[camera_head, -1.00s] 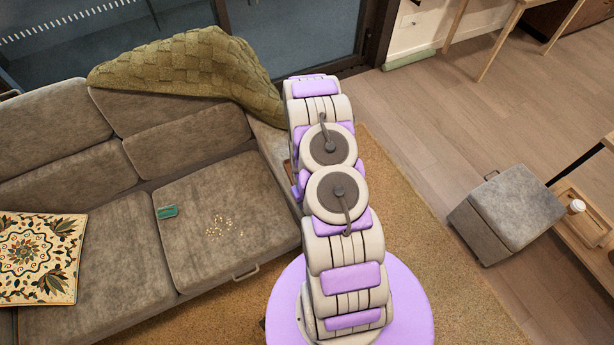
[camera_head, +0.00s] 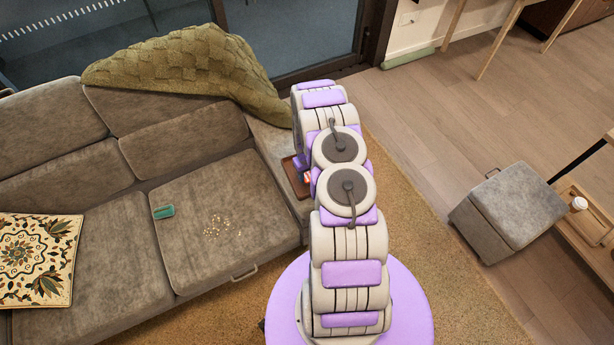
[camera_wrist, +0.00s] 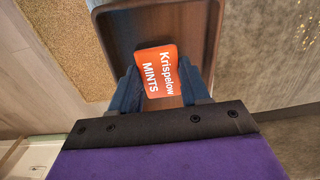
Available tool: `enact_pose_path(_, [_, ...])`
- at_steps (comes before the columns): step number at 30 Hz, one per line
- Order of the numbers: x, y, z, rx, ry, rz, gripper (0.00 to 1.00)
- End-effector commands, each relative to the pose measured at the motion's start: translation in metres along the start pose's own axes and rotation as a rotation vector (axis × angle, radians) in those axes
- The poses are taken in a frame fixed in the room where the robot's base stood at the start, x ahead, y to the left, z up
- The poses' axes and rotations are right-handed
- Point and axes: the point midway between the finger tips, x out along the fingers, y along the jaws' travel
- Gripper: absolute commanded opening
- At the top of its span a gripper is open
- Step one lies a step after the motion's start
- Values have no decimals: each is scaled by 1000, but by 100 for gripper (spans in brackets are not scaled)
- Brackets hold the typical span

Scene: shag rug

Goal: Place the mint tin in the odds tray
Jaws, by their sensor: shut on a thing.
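The mint tin (camera_wrist: 157,68) is orange-red with white lettering, "Krispelow MINTS", in the wrist view. My gripper (camera_wrist: 160,88) is shut on it, with a dark blue finger at each side. Below the tin in that view is the odds tray (camera_wrist: 113,38), brown with a raised rim. The tin is over the tray's floor, and I cannot tell whether it touches it. In the head view the tray (camera_head: 292,180) shows at the sofa's right arm, partly hidden by my arm. A small orange-red bit of the tin (camera_head: 307,177) shows there.
A grey sofa (camera_head: 115,245) fills the left, with a small green item (camera_head: 163,212) and crumbs (camera_head: 222,226) on its seat. An olive throw (camera_head: 185,65) drapes the back near the tray. A grey ottoman (camera_head: 510,205) stands right. The rug (camera_head: 440,275) has free room.

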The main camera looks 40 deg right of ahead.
Motion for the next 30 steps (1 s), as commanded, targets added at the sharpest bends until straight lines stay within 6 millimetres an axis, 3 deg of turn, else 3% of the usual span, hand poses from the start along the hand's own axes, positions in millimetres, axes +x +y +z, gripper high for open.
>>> enact_pose_path(1, [11, 0, 0, 0, 0, 0, 16])
enact_pose_path(4, [20, 1, -2, 0, 4, 1, 16])
enact_pose_path(15, [23, 0, -1, 0, 4, 1, 16])
enact_pose_path(16, [24, 0, -1, 0, 4, 1, 47])
enact_pose_path(24, [23, 0, -1, 0, 4, 1, 71])
enact_pose_path(30, [23, 0, -1, 0, 3, 1, 71])
